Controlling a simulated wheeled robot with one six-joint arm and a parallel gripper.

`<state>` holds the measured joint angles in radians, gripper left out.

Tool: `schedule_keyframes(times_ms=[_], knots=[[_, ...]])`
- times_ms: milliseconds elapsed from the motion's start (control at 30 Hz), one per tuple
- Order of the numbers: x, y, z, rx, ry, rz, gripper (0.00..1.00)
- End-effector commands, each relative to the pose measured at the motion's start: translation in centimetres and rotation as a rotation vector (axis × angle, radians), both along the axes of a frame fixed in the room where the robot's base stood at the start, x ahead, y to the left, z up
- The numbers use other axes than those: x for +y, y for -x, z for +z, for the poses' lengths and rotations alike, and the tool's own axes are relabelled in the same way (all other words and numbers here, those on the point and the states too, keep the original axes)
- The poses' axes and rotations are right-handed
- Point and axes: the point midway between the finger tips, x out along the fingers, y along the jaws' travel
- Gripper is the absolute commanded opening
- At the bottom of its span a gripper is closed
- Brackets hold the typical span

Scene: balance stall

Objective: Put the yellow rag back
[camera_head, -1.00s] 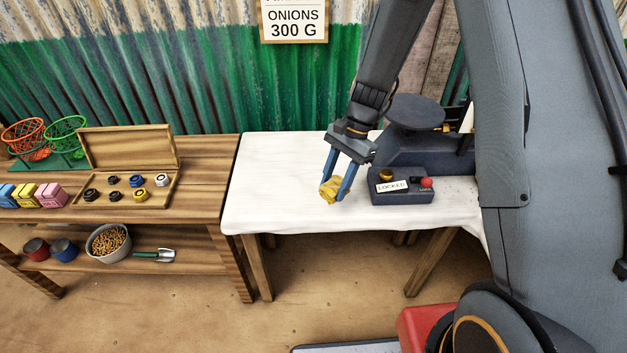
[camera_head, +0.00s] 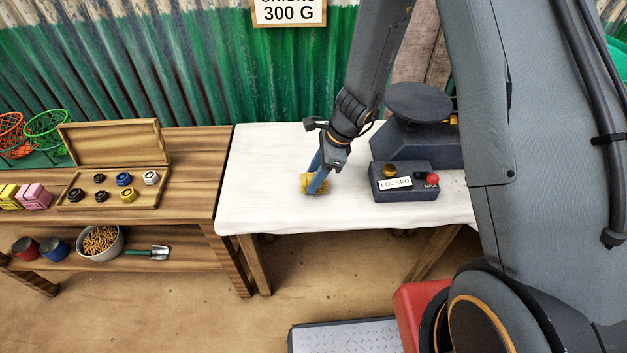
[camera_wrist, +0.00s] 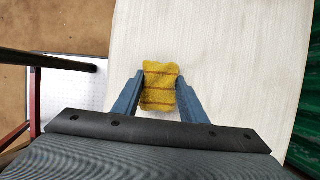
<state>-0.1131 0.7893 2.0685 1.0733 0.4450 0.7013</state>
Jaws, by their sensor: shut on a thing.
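The yellow rag (camera_head: 307,184) is crumpled between the blue fingers of my gripper (camera_head: 316,178), over the white-clothed table (camera_head: 265,205). In the wrist view the rag (camera_wrist: 160,86) shows brownish stripes, with a finger of my gripper (camera_wrist: 160,96) on each side of it. My gripper is shut on the rag. I cannot tell whether the rag touches the cloth.
A dark balance scale (camera_head: 415,145) and a control box (camera_head: 404,182) marked LOCKED with a red button stand right of my gripper. A wooden bench (camera_head: 195,185) at left holds an open weight box (camera_head: 110,195). The cloth left of the rag is clear.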

Motion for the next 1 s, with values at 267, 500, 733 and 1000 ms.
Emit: schedule_keyframes(times_ms=[267,500,733,1000], knots=[[0.0,-0.1,-1.8,-0.001,0.0,0.001,0.2],[0.0,0.0,-2.0,-0.001,0.0,0.001,0.2],[0.0,0.0,-2.0,-0.001,0.0,0.001,0.57],[0.0,0.0,-1.8,-0.001,0.0,0.001,0.57]])
